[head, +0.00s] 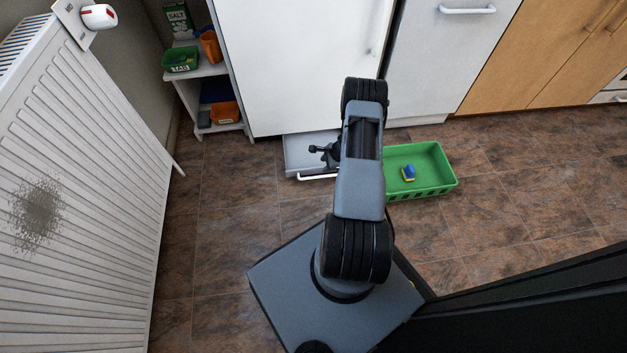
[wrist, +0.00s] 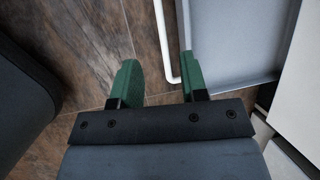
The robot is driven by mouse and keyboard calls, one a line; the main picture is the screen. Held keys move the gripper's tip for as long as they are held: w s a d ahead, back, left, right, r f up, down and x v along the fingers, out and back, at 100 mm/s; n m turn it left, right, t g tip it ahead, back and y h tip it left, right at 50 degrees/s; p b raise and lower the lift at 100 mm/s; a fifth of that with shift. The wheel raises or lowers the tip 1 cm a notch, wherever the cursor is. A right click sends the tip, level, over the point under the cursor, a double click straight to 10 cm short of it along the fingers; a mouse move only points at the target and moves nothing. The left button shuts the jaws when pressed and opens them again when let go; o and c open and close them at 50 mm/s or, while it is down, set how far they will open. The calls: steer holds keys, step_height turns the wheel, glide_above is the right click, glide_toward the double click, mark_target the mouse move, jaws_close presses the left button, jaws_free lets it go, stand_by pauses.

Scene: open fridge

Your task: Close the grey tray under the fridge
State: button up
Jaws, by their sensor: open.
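The grey tray (head: 297,152) sticks out from under the white fridge (head: 295,60), low over the floor. Its white bar handle (head: 318,178) runs along its front edge. My gripper (head: 320,152) is over the tray's front part in the head view, partly hidden by my arm. In the wrist view my gripper (wrist: 158,60) is open, its two green fingers apart. The tray (wrist: 235,40) shows at the upper right there. The handle (wrist: 162,35) appears between the fingertips in the picture; I cannot tell whether anything touches.
A green crate (head: 440,190) with a small blue and yellow thing (head: 408,173) stands on the floor right of the tray. A white radiator (head: 80,190) is at the left. A small shelf (head: 208,72) stands left of the fridge. Floor left of the tray is clear.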

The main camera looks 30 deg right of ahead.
mark_target(314, 177)
steer(key=b+x, duration=0.5)
steer(key=x, duration=0.8)
steer(key=shift+f+b, duration=0.25)
steer(key=shift+b, duration=0.15)
jaws_close()
